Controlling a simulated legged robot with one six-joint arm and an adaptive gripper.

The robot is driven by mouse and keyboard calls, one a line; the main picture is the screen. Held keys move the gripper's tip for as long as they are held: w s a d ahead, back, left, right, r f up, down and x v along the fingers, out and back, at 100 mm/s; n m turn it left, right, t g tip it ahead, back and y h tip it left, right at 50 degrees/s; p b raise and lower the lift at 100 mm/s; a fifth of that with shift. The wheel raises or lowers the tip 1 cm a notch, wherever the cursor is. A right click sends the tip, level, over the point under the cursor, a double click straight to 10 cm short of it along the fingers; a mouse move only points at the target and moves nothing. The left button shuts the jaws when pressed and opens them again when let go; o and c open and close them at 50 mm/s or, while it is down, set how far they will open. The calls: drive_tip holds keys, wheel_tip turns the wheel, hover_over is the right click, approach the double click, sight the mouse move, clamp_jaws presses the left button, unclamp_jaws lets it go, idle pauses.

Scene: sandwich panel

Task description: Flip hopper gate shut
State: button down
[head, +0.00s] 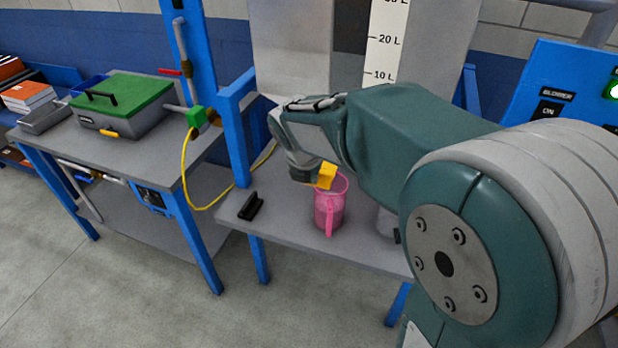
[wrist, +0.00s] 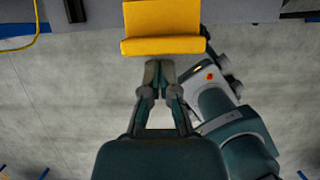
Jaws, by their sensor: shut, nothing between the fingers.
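The yellow gate piece (wrist: 163,18), a flat plate with a thicker lip along its near edge, fills the top middle of the wrist view. It also shows in the head view as a small yellow block (head: 327,176) just above the pink jug. My gripper (wrist: 158,66) is shut and empty, its fingertips just below the lip in the wrist view; I cannot tell whether they touch it. In the head view my arm hides the lower hopper, and the fingers cannot be made out. The hopper's litre scale (head: 386,45) shows above my arm.
The pink jug (head: 330,205) stands on the grey bench (head: 285,232) under the yellow piece. A black handle-like object (head: 251,206) lies to its left. A side table (head: 150,145) with a green-lidded box (head: 122,103) and a yellow hose (head: 187,170) are further left. Open floor lies in front.

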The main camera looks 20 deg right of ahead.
drive_tip(key=shift+w, duration=0.1)
drive_tip(key=w+d, duration=0.1)
drive_tip(key=w, duration=0.1)
drive_tip(key=w+d, duration=0.2)
idle(0.3)
